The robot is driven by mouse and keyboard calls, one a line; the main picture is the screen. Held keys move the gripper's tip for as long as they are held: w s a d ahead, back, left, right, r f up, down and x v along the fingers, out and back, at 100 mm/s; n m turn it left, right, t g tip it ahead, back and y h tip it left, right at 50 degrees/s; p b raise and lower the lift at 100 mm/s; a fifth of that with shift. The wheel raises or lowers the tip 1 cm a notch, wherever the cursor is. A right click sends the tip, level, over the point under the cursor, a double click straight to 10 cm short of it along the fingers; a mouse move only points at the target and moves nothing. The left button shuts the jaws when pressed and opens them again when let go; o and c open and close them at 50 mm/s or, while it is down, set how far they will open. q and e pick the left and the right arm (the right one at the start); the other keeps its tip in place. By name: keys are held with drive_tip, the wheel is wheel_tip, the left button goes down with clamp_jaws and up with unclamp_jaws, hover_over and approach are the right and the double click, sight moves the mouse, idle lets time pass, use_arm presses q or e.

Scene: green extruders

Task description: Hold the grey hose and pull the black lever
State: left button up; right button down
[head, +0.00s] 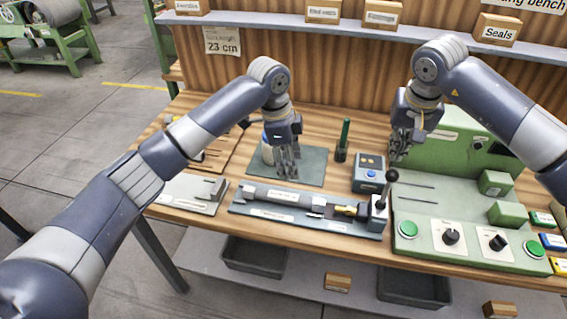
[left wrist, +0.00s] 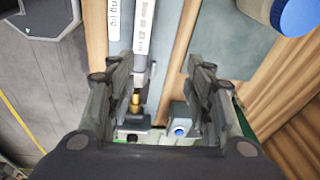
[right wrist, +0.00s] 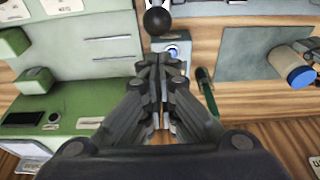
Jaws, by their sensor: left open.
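The grey hose (head: 270,193) lies in a long fixture at the front of the bench, with a brass fitting (head: 350,209) at its right end. It shows between my left fingers in the left wrist view (left wrist: 145,40). My left gripper (head: 288,172) is open and empty, pointing down above and behind the hose. The black lever (head: 383,195) stands upright at the fixture's right end. Its ball knob (head: 391,175) shows just beyond my right fingertips in the right wrist view (right wrist: 157,21). My right gripper (head: 397,155) is shut and empty, behind and above the knob.
A green machine (head: 460,215) with knobs and buttons stands right of the lever. A box with a blue button (head: 368,172), a dark green rod (head: 344,138) and a blue-capped jar (right wrist: 302,77) stand behind the fixture. A shelf (head: 290,24) crosses the back.

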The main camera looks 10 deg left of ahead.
sight(283, 195)
use_arm(q)
drive_tip(key=f, duration=0.3)
drive_tip(key=s+f+y, duration=0.1)
drive_tip(key=f, duration=0.3)
drive_tip(key=s+a+f+m+g+y, duration=0.1)
drive_tip(key=f, duration=0.3)
drive_tip(key=shift+f, duration=0.2)
clamp_jaws()
